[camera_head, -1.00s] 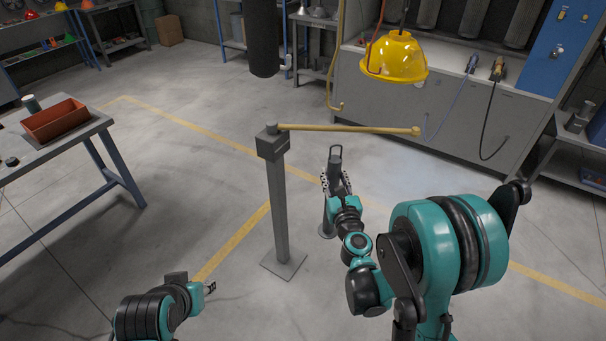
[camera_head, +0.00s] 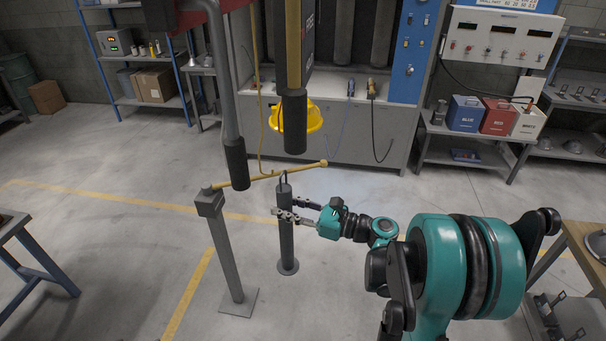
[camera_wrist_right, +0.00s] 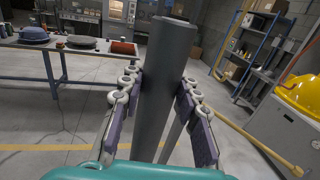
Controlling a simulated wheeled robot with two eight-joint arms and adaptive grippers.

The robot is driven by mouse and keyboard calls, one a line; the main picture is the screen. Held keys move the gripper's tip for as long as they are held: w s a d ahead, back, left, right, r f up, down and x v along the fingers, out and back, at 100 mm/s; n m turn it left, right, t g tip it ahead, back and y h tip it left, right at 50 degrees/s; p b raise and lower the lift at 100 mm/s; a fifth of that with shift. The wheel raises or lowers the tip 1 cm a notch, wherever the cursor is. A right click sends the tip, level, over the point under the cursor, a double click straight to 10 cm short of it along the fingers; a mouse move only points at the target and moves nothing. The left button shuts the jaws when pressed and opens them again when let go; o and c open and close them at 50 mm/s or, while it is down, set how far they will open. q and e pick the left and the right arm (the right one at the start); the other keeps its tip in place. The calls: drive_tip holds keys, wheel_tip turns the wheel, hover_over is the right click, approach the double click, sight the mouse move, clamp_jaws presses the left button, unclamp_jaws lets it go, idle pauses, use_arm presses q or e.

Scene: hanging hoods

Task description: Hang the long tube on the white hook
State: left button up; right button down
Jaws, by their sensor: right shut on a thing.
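The long tube (camera_head: 286,240) is a slim grey upright cylinder with a dark loop on top and a round disc at its foot, in the middle of the head view. I cannot tell whether the disc touches the floor. My right gripper (camera_head: 286,215) is shut on its upper part. In the right wrist view the tube (camera_wrist_right: 165,85) stands between the two fingers, nearly upright. I cannot make out a white hook. My left gripper is out of view.
A grey post (camera_head: 225,250) with a yellow bar (camera_head: 265,176) stands left of the tube; the bar passes near its top.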

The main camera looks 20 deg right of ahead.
drive_tip(key=s+d+r+n+g+y+p, duration=0.2)
drive_tip(key=s+r+g+p, duration=0.15)
drive_tip(key=s+r, duration=0.3)
use_arm(q)
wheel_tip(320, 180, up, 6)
drive_tip(key=p, duration=0.1)
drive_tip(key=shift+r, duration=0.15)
use_arm(e)
drive_tip(key=x, duration=0.8)
drive_tip(key=shift+a+r, duration=0.2)
drive_tip(key=shift+r, duration=0.15)
drive_tip(key=shift+a+t, duration=0.25)
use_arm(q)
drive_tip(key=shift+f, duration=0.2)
use_arm(e)
drive_tip(key=shift+w+a, duration=0.1)
drive_tip(key=shift+a, duration=0.05)
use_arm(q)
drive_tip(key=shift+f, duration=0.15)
use_arm(e)
drive_tip(key=shift+x, duration=1.1)
